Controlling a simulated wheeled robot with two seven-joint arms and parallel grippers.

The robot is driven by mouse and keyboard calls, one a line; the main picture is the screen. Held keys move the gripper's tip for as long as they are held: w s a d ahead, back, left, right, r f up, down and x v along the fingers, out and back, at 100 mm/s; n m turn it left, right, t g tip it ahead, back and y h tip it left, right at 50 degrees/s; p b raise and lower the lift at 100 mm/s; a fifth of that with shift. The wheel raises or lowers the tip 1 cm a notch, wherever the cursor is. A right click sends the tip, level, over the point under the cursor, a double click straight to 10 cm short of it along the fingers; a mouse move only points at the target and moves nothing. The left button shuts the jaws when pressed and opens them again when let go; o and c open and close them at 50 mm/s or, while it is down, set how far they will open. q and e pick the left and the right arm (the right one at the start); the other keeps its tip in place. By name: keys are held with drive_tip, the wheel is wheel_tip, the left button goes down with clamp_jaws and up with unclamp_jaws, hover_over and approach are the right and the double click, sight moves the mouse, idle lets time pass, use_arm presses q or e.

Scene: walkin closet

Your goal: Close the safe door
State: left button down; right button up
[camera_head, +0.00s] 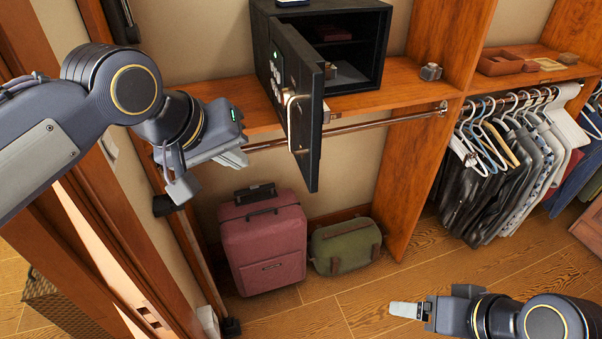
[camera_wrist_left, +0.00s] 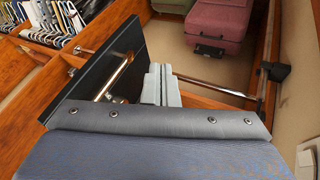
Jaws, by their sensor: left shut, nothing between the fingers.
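The black safe (camera_head: 362,22) stands on the wooden shelf with its dark interior visible. Its door (camera_head: 308,130) is hinged at the left and swung wide open, jutting out past the shelf edge. The door's face with keypad and handle (camera_head: 291,104) is turned to the left. My left gripper (camera_head: 238,158) is shut and empty, to the left of the door and apart from it in the head view. In the left wrist view the door (camera_wrist_left: 107,62) is just left of the fingers (camera_wrist_left: 161,84). My right gripper (camera_head: 392,310) is low at the lower right, far from the safe; its fingers look close together.
A rail (camera_head: 380,122) runs under the shelf (camera_head: 385,101). A red suitcase (camera_head: 263,240) and a green bag (camera_head: 345,247) stand on the floor below. A small metal object (camera_head: 431,72) sits right of the safe. Clothes (camera_head: 510,165) hang at the right.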

use_arm(q)
drive_tip(key=d, duration=0.2)
approach(308, 171)
wheel_tip(308, 171, down, 4)
drive_tip(key=w+a, duration=0.1)
drive_tip(key=a, duration=0.1)
drive_tip(key=d+p, duration=0.1)
drive_tip(key=w+d, duration=0.1)
drive_tip(key=d, duration=0.1)
drive_tip(key=shift+w+d+p, duration=0.2)
drive_tip(key=shift+d+p, duration=0.1)
drive_tip(key=shift+p, duration=0.1)
drive_tip(key=shift+d, duration=0.1)
